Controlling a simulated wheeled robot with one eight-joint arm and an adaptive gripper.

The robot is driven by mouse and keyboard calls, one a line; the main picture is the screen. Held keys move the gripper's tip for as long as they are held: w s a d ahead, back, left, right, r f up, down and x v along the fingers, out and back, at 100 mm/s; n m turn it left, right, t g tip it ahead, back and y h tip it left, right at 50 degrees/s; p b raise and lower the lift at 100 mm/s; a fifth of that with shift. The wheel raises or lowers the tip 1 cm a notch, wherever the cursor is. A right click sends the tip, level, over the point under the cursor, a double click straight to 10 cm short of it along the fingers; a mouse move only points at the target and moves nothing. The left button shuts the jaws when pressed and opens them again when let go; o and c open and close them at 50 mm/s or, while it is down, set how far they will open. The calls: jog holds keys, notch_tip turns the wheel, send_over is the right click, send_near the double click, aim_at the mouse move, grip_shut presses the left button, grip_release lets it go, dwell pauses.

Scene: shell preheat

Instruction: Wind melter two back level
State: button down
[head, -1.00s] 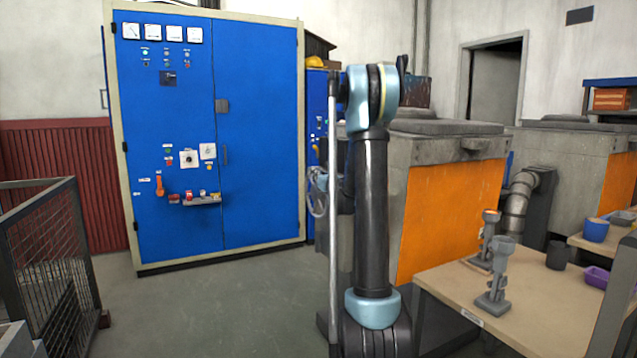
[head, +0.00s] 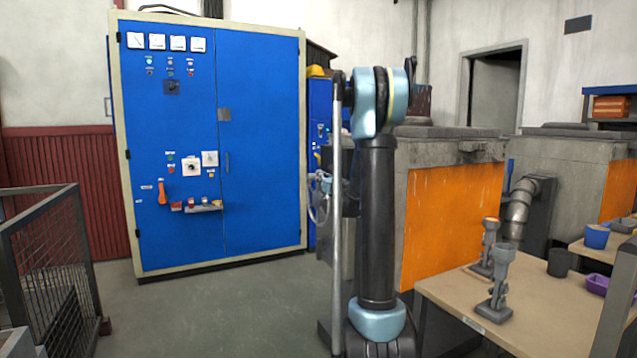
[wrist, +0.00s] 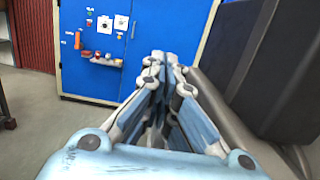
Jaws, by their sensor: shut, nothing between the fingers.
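Two grey melters with orange front panels stand on the right in the head view, a nearer one (head: 452,215) and a farther one (head: 617,188). Neither carries a number that I can read, so I cannot tell which is melter two. The nearer one is partly hidden by my arm, and its grey lid looks flat. A blue control cabinet (head: 263,150) stands at the left, with dials, knobs and an orange lever (head: 162,192). In the wrist view my gripper (wrist: 165,58) is shut and empty, pointing toward the lower cabinet (wrist: 180,30) from some distance. The head view does not show its fingers clearly.
A wooden table (head: 545,318) at the lower right holds grey metal tools (head: 499,285), a dark cup (head: 558,263) and a purple tray (head: 597,284). A mesh cage (head: 55,260) stands at the left. The floor (head: 215,315) before the cabinet is clear.

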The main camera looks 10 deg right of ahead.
jog(key=s+d+r+m+h, duration=0.1)
jog(key=s+d+m+h, duration=0.4)
jog(key=s+m, duration=0.3)
jog(key=s+d+r+m+h, duration=0.1)
jog(key=s+d+m+h, duration=0.35)
jog(key=s+m, duration=0.35)
jog(key=s+f+m+g, duration=0.5)
jog(key=s+f+m, duration=0.35)
jog(key=s, duration=0.35)
jog(key=s+f+m+g, duration=0.5)
jog(key=s+f+m, duration=0.35)
jog(key=s, duration=0.25)
jog(key=s+a+f+m+g+y, duration=0.1)
jog(key=s+a+f+m+g, duration=0.2)
jog(key=s+f, duration=0.3)
jog(key=s+a+f+m+g+y, duration=0.2)
jog(key=s+a+f, duration=0.3)
jog(key=s, duration=0.7)
jog(key=shift+s+a+f+m+g, duration=0.35)
jog(key=shift+a+m+g, duration=0.25)
jog(key=shift+m, duration=0.1)
jog(key=shift+w, duration=0.1)
